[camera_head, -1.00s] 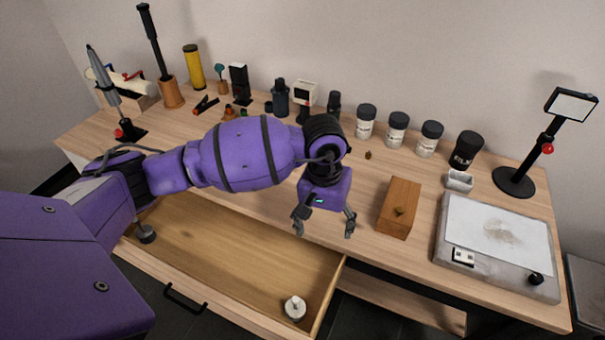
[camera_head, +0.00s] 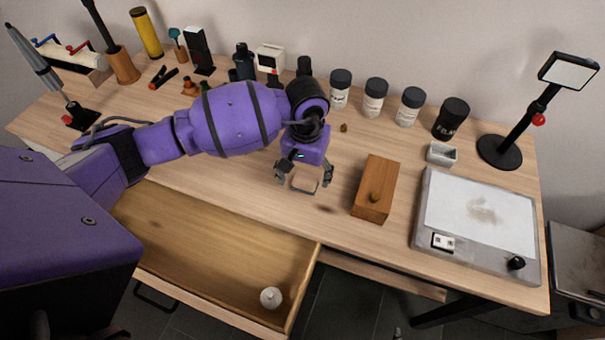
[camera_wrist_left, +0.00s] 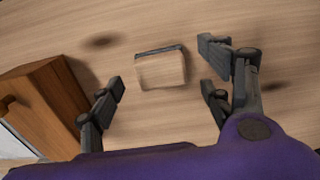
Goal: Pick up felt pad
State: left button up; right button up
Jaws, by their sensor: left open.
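A small pale beige square pad with a dark edge, which looks like the felt pad (camera_wrist_left: 161,70), lies on the wooden table in the left wrist view. It also shows in the head view (camera_head: 305,180), between the fingers of my left gripper (camera_head: 304,180). That gripper is open and empty, pointing down above the table. In the left wrist view its fingers (camera_wrist_left: 165,92) stand on either side of the pad, apart from it. Finger shadows fall on the table away from the fingertips. My right gripper is not in view.
A wooden box (camera_head: 376,188) stands just right of the gripper. A flat grey device (camera_head: 420,232) is farther right. Jars (camera_head: 375,98) and a stand lamp (camera_head: 500,150) line the back. Below, an open drawer (camera_head: 200,235) holds a white round piece (camera_head: 271,298).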

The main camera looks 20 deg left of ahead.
pick_arm(q)
jog(key=shift+f, duration=1.35)
jog(key=c, duration=1.3)
jog(key=shift+o, duration=0.2)
jog(key=shift+w+r, duration=0.1)
jog(key=shift+r, duration=0.5)
jog(key=shift+s+r, duration=0.2)
jog(key=shift+r, duration=1)
jog(key=s+d+r, duration=0.2)
jog(key=s+r, duration=0.7)
jog(key=s, duration=0.4)
jog(key=shift+s+d+r+b, duration=0.2)
jog(key=shift+s+d+b, duration=0.05)
jog(key=shift+b, duration=0.2)
